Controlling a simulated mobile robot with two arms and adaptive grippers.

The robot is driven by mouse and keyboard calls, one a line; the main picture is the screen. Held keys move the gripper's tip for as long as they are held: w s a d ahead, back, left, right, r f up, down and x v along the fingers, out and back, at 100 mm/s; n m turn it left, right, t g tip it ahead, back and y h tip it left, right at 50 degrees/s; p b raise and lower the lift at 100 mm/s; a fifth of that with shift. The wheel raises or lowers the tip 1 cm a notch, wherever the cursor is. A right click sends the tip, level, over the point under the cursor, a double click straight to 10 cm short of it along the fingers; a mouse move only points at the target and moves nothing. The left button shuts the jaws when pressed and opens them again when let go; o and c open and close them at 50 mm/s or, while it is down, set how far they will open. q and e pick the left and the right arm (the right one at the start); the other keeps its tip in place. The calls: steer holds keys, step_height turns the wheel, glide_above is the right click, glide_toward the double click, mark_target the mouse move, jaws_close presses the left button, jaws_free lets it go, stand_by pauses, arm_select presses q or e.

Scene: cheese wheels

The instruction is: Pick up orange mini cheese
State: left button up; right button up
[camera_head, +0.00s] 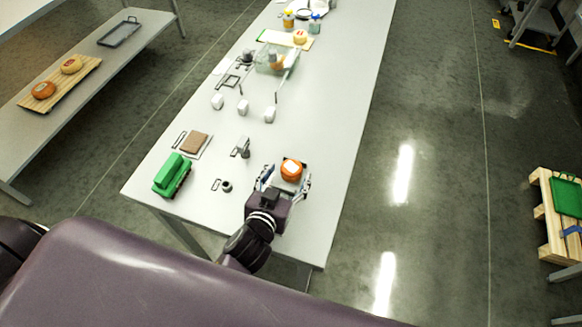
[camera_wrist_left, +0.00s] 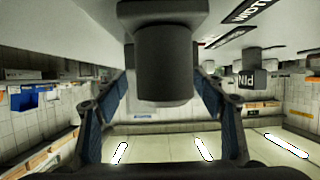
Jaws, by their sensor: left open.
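The orange mini cheese (camera_head: 291,170) is a small round orange wheel with a pale label on top, at the near right part of the white table (camera_head: 330,110) in the head view. My left gripper (camera_head: 286,178) is open, with its two fingers on either side of the cheese. I cannot tell whether they touch it. In the left wrist view the spread fingers (camera_wrist_left: 160,110) show with a dark cylinder between them. I do not make out the cheese there. My right gripper is not in view.
A green block-like object (camera_head: 172,175), a brown square (camera_head: 194,143) and several white pieces (camera_head: 243,107) stand left of the gripper. A clear container (camera_head: 277,58) is farther back. A side table holds a wooden board (camera_head: 55,92) with an orange and a yellow cheese.

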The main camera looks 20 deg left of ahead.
arm_select(q)
steer(key=shift+x, duration=1.3)
steer(key=c, duration=1.3)
